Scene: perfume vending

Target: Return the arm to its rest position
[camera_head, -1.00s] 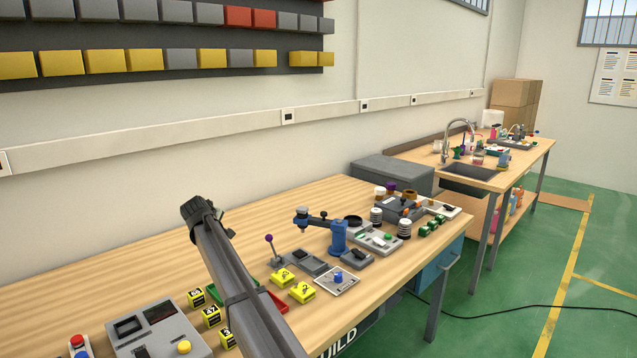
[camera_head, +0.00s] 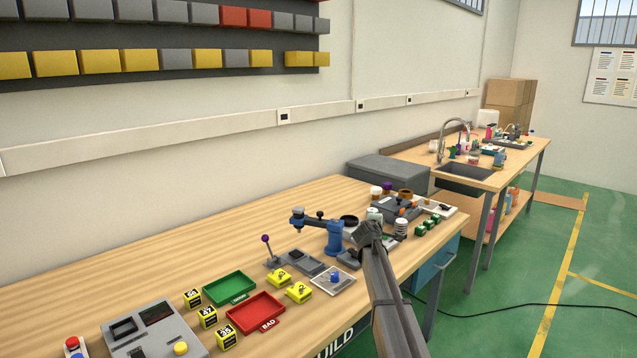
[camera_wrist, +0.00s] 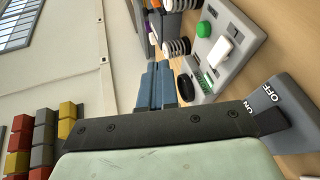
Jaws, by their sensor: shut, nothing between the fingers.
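My gripper (camera_head: 370,232) shows in the head view at the upper end of my grey arm, which rises from the bottom edge. It is in front of the right part of the workbench (camera_head: 120,275), just right of the blue press (camera_head: 335,235), and covers part of the devices behind it. In the wrist view, my gripper's two blue-grey fingers (camera_wrist: 157,75) lie side by side, shut and empty. They point toward the devices, with a grey panel with a green button (camera_wrist: 203,30) to their right.
A green tray (camera_head: 230,287), a red tray (camera_head: 256,312) and yellow-black cubes (camera_head: 208,317) stand on the bench. Yellow blocks (camera_head: 299,292) and a joystick (camera_head: 268,250) lie left of my arm. A sink bench (camera_head: 465,171) stands behind. An OFF/ON switch (camera_wrist: 275,102) is close in the wrist view.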

